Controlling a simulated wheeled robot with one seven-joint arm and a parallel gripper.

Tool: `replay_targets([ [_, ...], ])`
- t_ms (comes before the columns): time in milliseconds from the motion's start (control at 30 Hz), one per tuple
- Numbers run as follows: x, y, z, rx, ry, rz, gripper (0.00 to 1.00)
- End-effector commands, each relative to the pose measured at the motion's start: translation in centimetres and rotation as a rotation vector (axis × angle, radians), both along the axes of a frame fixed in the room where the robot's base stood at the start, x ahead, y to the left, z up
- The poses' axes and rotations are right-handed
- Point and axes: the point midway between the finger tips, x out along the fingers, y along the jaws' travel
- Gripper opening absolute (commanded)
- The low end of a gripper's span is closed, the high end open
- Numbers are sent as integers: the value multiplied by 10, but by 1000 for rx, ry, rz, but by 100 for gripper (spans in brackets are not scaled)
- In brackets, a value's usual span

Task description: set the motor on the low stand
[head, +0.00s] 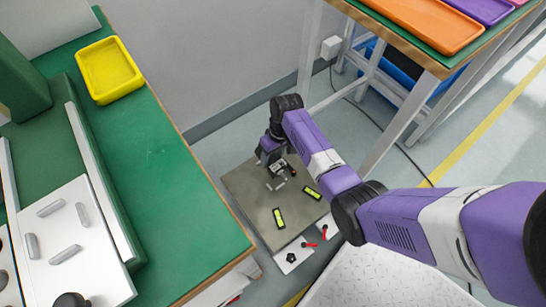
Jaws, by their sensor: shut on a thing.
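The low stand (243,198) is a grey-brown plate close to the floor, between the green bench and the far table. My gripper (273,160) reaches down over the back part of the stand and is shut on the motor (281,168), a small dark and grey body. The gripper and arm partly hide the motor. I cannot tell whether the motor touches the plate or is just above it.
Two yellow-green pieces (279,218) and small grey pieces lie on the stand. White blocks with a black knob (291,257) and red handles stand at its front. A green bench (180,190) is left; a table with trays (425,20) is back right.

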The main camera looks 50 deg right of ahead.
Motion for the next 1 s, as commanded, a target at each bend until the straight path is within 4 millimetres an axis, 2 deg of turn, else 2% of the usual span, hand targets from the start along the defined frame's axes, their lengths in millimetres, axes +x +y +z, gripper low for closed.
replay_targets([
  [600,1,0,-38,0,-2,0,6],
  [1000,1,0,-42,0,-2,0,6],
])
